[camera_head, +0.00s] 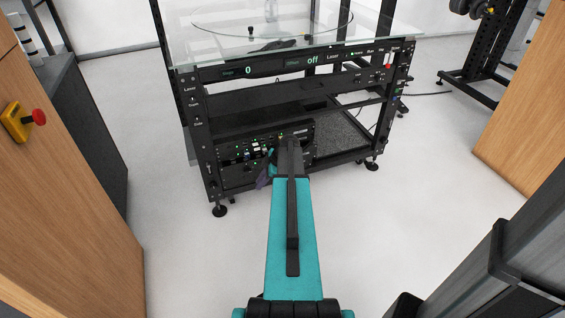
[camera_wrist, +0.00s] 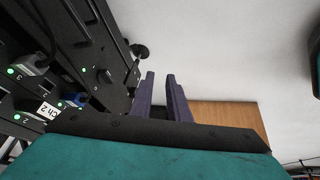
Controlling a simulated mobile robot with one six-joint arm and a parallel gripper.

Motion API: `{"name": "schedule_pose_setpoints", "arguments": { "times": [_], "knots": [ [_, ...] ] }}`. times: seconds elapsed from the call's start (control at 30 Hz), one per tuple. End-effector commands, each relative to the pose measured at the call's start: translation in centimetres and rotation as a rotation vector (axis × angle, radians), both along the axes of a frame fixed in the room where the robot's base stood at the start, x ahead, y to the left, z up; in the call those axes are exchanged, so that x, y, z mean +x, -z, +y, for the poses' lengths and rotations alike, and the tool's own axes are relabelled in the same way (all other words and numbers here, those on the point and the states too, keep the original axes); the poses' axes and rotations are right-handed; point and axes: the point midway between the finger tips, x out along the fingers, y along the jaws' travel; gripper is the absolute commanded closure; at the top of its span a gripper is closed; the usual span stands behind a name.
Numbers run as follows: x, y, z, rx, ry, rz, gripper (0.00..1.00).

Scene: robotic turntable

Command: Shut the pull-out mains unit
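The mains unit (camera_head: 236,152) is a black box with green lights, sockets and plugs, low in the left part of the rack. Part of its front is hidden behind my arm. How far it stands out of the rack is hard to tell. In the wrist view, a black panel with green lights, plugs and a "Ch 2" label (camera_wrist: 47,110) fills the left side. My gripper (camera_wrist: 160,76) has two purple fingers with a gap between them and nothing in it. The fingers point along the panel's right side; contact is not clear. In the head view my gripper (camera_head: 264,174) is partly hidden.
The rack (camera_head: 205,165) carries a glass top with a round turntable plate (camera_head: 330,28) and a display strip reading "0" and "off". Wooden cabinets stand left (camera_head: 60,200) and right (camera_head: 525,110). White floor (camera_head: 180,265) is clear on both sides of my arm.

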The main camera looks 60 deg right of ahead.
Motion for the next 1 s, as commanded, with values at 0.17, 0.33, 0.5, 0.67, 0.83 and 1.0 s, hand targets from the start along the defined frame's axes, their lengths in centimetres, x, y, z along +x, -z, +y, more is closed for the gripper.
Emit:
{"name": "schedule_pose_setpoints", "arguments": {
  "times": [0.17, 0.33, 0.5, 0.67, 0.83, 1.0],
  "knots": [
    [1.6, 3.7, 8.0, 0.08, 0.041, 0.113, 0.85],
    [2.1, 6.8, 14.9, 0.134, 0.088, 0.224, 0.85],
    [1.6, 9.6, 21.4, 0.164, 0.139, 0.338, 0.85],
    [0.4, 11.9, 27.3, 0.174, 0.19, 0.444, 0.85],
    [-1.7, 14.0, 33.0, 0.163, 0.247, 0.554, 0.85],
    [-4.3, 15.8, 38.1, 0.133, 0.308, 0.655, 0.85]
  ]
}}
